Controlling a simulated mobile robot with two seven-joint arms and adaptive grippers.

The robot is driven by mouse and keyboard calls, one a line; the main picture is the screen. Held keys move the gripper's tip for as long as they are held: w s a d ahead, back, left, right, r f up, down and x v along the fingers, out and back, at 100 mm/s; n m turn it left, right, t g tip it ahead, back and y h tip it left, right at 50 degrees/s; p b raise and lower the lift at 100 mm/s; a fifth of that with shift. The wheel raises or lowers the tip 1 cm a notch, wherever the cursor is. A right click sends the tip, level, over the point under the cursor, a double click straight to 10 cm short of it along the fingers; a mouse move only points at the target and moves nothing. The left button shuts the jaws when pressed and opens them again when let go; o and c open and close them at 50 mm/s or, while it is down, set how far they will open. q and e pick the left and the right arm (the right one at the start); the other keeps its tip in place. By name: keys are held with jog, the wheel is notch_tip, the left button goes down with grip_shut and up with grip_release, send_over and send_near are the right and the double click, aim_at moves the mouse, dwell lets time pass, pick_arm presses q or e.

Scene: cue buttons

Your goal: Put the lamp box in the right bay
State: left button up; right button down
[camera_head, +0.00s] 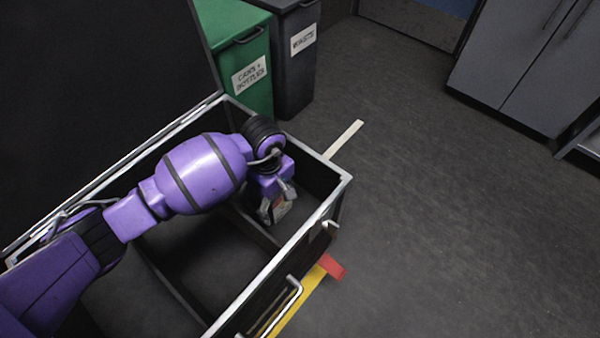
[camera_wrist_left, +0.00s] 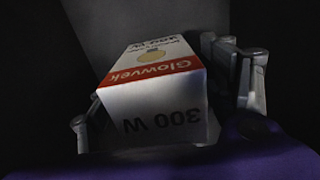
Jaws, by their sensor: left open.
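The lamp box (camera_wrist_left: 155,75) is white and red, marked "Glowvek" and "300 W", with a bulb picture. In the head view the lamp box (camera_head: 281,210) shows only in part, below my left gripper (camera_head: 275,200), inside the right bay (camera_head: 315,178) of the open black case. My left gripper is open, with its fingers on either side of the box in the wrist view. I cannot tell whether the fingers touch the box or whether it rests on the bay floor. My right gripper is not in view.
The case's metal rim (camera_head: 290,252) surrounds several bays, and its raised lid (camera_head: 100,100) stands at the left. A green bin (camera_head: 240,60) and a dark bin (camera_head: 297,60) stand behind it. Grey cabinets (camera_head: 520,60) are at the far right.

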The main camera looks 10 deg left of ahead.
pick_arm(q)
notch_tip(320, 180, up, 9)
jog(key=shift+f+p, duration=0.1)
jog(key=shift+p, duration=0.8)
jog(key=shift+r, duration=0.6)
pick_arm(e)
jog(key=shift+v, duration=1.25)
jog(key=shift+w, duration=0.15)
